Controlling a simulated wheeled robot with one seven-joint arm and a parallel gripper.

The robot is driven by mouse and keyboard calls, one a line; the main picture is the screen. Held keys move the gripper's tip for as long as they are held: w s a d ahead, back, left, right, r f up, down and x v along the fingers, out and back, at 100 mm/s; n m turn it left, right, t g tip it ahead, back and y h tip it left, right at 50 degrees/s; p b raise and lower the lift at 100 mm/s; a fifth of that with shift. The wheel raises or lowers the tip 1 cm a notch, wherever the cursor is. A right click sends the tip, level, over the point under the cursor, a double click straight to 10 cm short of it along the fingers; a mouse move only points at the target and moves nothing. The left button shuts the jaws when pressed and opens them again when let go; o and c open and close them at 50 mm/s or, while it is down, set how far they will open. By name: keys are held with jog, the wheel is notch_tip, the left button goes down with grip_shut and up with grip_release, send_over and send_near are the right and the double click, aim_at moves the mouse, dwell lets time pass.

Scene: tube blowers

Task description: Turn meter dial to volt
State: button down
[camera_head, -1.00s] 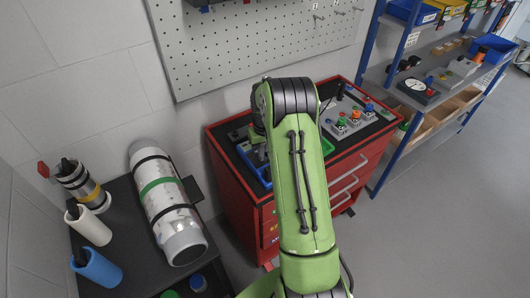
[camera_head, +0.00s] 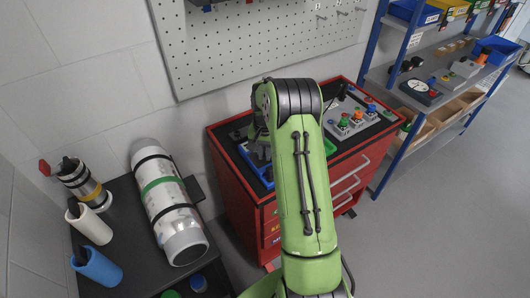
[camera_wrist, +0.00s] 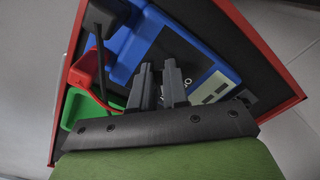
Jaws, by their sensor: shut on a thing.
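The meter (camera_wrist: 135,60) is a blue-framed unit with a dark face, lying on the black cart top in the wrist view. Its blue edge also shows left of my arm in the head view (camera_head: 264,177). My gripper (camera_wrist: 160,78) is over the dark face, its two grey fingers close together and shut on the meter dial. The dial is mostly hidden by the fingers, so I cannot read its pointer. Pale marks show on the face just right of the fingers. A light panel with grey windows (camera_wrist: 212,88) lies to the right.
Red (camera_wrist: 88,70) and green (camera_wrist: 85,108) pieces and a black block with a cable (camera_wrist: 104,18) lie left of the meter. A button box (camera_head: 350,122) stands on the red cart (camera_head: 229,186).

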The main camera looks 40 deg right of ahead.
dwell(0.3)
jog(key=c, duration=1.1)
grip_release()
notch_tip(320, 180, up, 16)
jog(key=shift+f+p, duration=0.1)
jog(key=shift+p, duration=1.05)
